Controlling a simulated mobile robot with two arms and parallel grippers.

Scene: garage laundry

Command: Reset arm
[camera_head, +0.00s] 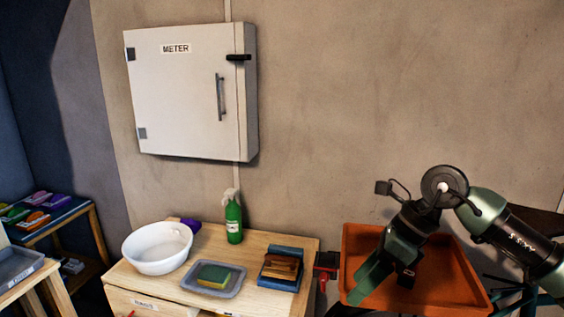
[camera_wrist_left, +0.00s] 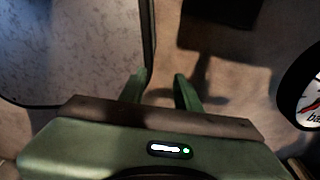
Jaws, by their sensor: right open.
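My right arm comes in from the right in the head view. Its green gripper (camera_head: 376,278) is open and points down and to the left, in front of and over the orange tray (camera_head: 455,285). I see nothing held in it. My left gripper (camera_wrist_left: 159,84) shows only in the left wrist view. Its two green fingers stand apart with nothing between them, above a blurred floor. The left arm is not in the head view.
A wooden cabinet (camera_head: 225,255) holds a white bowl (camera_head: 157,247), a green bottle (camera_head: 234,221), a grey tray (camera_head: 232,283) with a sponge (camera_head: 214,276), and a brush (camera_head: 281,267). A meter box (camera_head: 185,95) hangs above. A round dial (camera_wrist_left: 308,95) is right in the left wrist view.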

